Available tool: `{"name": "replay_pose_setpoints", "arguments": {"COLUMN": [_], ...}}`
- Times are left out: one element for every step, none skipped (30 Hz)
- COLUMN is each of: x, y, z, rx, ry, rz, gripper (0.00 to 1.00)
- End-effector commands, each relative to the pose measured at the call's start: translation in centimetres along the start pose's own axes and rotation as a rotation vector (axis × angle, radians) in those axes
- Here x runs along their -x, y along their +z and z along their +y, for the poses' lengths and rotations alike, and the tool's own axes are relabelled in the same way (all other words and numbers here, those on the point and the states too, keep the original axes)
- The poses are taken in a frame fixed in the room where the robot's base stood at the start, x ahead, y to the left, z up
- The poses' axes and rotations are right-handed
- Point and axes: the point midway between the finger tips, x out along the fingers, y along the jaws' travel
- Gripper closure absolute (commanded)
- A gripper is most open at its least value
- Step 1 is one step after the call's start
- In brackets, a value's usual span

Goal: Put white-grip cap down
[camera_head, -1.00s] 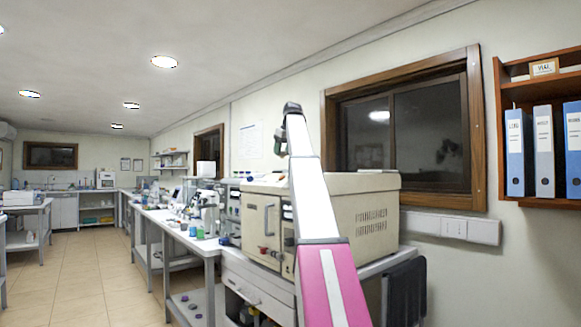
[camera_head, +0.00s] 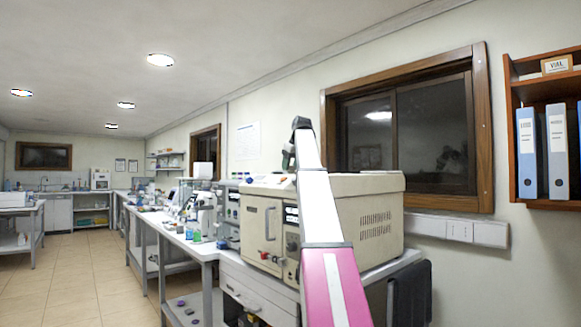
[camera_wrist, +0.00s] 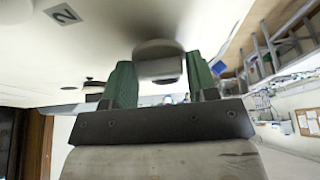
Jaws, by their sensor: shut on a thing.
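My gripper (camera_wrist: 158,80) has two green fingers, shut on a pale, rounded cap (camera_wrist: 158,63) in the wrist view. The cap is close to the cream surface (camera_wrist: 105,38) beside it; I cannot tell whether they touch. In the head view, my gripper (camera_head: 288,158) is small and partly hidden at the arm's end, over the beige machine (camera_head: 350,215). The cap cannot be made out there.
A long bench (camera_head: 190,244) with bottles and instruments runs away to the left of the machine. A shelf with binders (camera_head: 527,150) hangs at the right. The tiled floor (camera_head: 80,280) at left is clear.

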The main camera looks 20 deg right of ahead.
Motion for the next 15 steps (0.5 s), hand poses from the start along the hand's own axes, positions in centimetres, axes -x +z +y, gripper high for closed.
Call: {"name": "replay_pose_setpoints", "arguments": {"x": [-0.15, -0.23, -0.20, -0.19, -0.19, -0.18, -0.18, -0.18, -0.18, -0.18, -0.17, -0.17, -0.13, -0.06, 0.11], "y": [0.08, 0.11, 0.08, 0.07, 0.07, 0.07, 0.07, 0.06, 0.06, 0.06, 0.06, 0.05, 0.04, 0.00, -0.09], "z": [-0.02, -0.02, -0.01, -0.01, 0.00, 0.00, -0.01, -0.01, -0.01, -0.01, -0.01, -0.01, 0.00, 0.00, 0.01], "rx": [0.000, 0.000, 0.000, 0.000, 0.000, 0.000, 0.000, 0.000, 0.000, 0.000, 0.000, 0.000, 0.000, 0.000, 0.000], "ry": [0.000, 0.000, 0.000, 0.000, 0.000, 0.000, 0.000, 0.000, 0.000, 0.000, 0.000, 0.000, 0.000, 0.000, 0.000], "rz": [0.000, 0.000, 0.000, 0.000, 0.000, 0.000, 0.000, 0.000, 0.000, 0.000, 0.000, 0.000, 0.000, 0.000, 0.000], "gripper": [0.69, 0.69, 0.37, 0.27, 0.21, 0.21, 0.21, 0.21, 0.21, 0.21, 0.21, 0.21, 0.21, 0.21, 0.21]}}
